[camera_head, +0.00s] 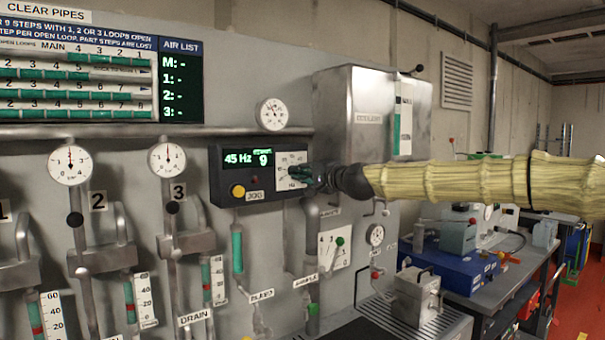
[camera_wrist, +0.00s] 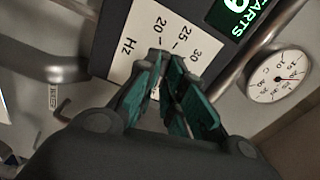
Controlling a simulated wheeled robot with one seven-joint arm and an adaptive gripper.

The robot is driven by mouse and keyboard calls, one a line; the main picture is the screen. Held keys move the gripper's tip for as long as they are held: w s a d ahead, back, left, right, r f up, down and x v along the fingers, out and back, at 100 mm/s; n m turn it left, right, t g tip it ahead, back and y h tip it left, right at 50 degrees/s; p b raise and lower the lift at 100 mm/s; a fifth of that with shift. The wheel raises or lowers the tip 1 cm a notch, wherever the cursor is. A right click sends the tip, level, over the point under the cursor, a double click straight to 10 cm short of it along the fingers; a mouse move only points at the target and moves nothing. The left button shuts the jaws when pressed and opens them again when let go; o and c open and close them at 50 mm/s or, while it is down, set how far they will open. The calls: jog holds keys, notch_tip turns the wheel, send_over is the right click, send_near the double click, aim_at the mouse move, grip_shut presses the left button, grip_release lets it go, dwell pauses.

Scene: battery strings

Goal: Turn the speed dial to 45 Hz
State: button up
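The control box (camera_head: 230,190) on the wall has a green display (camera_head: 248,159) reading 45 Hz, with a 9 beside it. The white dial plate (camera_head: 291,170) is at its right end; in the wrist view the plate (camera_wrist: 125,50) shows Hz, 20, 25 and 30. My gripper (camera_head: 302,175) is at this plate, its teal fingers (camera_wrist: 166,62) reaching onto the dial's place. The fingertips are close together with a narrow gap behind them, and seem closed around the dial's small dark knob. The knob is mostly hidden by the fingers, so its pointer cannot be read.
A round gauge (camera_head: 272,114) is above the box and also shows in the wrist view (camera_wrist: 278,77). A metal cabinet (camera_head: 345,115) is close behind my arm. Pipes and levers are below.

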jog(key=o, duration=0.4)
jog(key=shift+d, duration=0.1)
jog(key=v, duration=1.2)
jog(key=shift+f, duration=0.15)
